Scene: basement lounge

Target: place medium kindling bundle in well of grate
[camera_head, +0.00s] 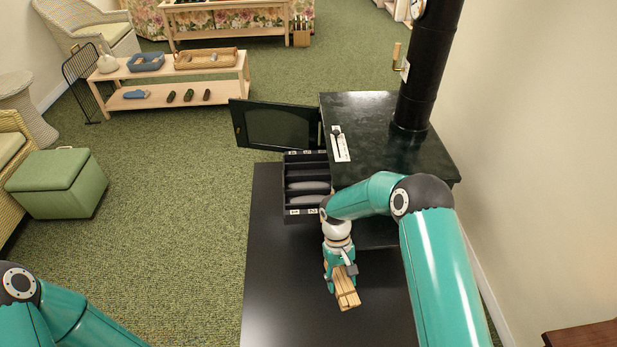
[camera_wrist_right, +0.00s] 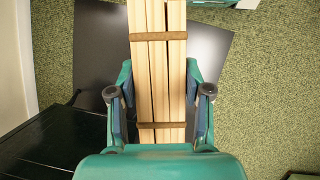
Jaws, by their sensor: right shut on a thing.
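The kindling bundle (camera_head: 346,288) is a set of pale wooden sticks. In the right wrist view the bundle (camera_wrist_right: 156,80) shows two brown bands. My right gripper (camera_head: 344,270) is shut on it, with one finger on each side, and holds it above the black floor plate. The black grate (camera_head: 287,186) sticks out at the stove's open front, beyond and left of the gripper. It has several compartments and small white labels; two nearer compartments hold grey rounded pieces. My right forearm passes close to its right side. My left gripper is out of view; only its arm shows at lower left.
The black stove (camera_head: 385,125) has its door (camera_head: 277,126) swung open to the left, and a flue pipe (camera_head: 428,60) rises from its top. The black floor plate (camera_head: 285,290) is bare around the bundle. A green ottoman (camera_head: 58,183) and low wooden bench (camera_head: 172,80) stand farther left.

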